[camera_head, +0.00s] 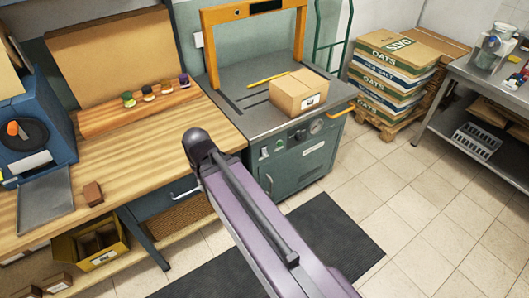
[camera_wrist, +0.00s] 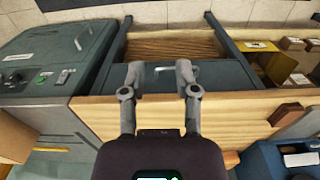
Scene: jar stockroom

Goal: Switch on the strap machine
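The strap machine (camera_head: 300,165) is a grey-green cabinet with a flat top and an orange arch (camera_head: 209,50), standing right of the wooden bench. Its front panel carries a round gauge (camera_head: 316,127) and small controls, including a green one (camera_head: 279,143). A cardboard box (camera_head: 293,97) sits on its top. In the wrist view the strap machine (camera_wrist: 52,58) is at the left, turned over, with the green control (camera_wrist: 42,77) showing. My gripper (camera_wrist: 160,70) is open and empty, in front of the bench drawer and right of the machine. In the head view I cannot make out its fingers.
The wooden bench (camera_head: 131,142) holds several small jars, a brown block (camera_head: 93,194) and a blue machine (camera_head: 35,125). A drawer (camera_head: 165,210) is below. Stacked sacks (camera_head: 390,75) and a metal table (camera_head: 490,85) stand right.

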